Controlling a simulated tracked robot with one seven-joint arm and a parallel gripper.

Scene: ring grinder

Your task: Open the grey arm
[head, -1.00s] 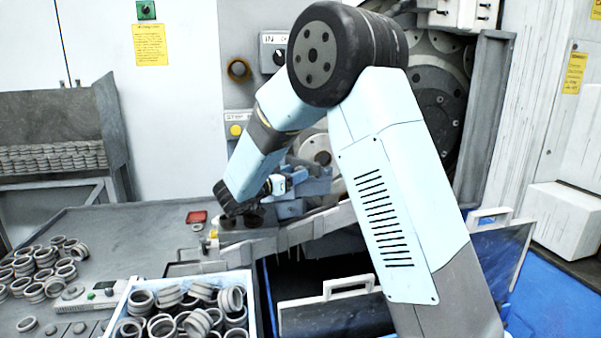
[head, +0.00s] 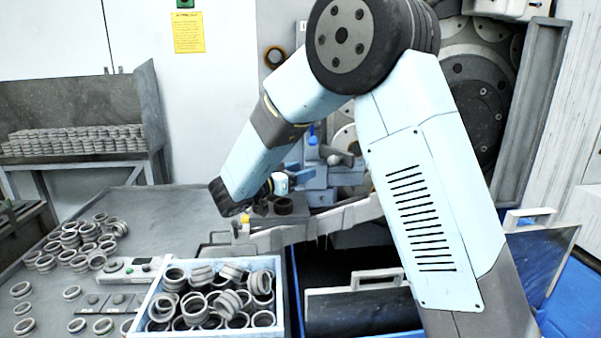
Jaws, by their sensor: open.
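The grey bar (head: 312,228), which I take to be the grey arm, slants up to the right across the front of the grinder's work area. It passes beneath my wrist, and my own arm hides its right end. My gripper (head: 288,182) is small and partly hidden at the end of my wrist, just above and behind the bar. Its jaws are open, and I see nothing held in them. I cannot tell whether it touches the blue-grey fixture (head: 318,178) beside it.
A light-blue box (head: 278,275) of metal rings stands in front. Loose rings (head: 75,245) and a control panel (head: 130,270) lie left on the grey table (head: 165,208). Dark bins with white handles (head: 360,278) stand right of the box. Large grinder discs (head: 465,95) are behind my arm.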

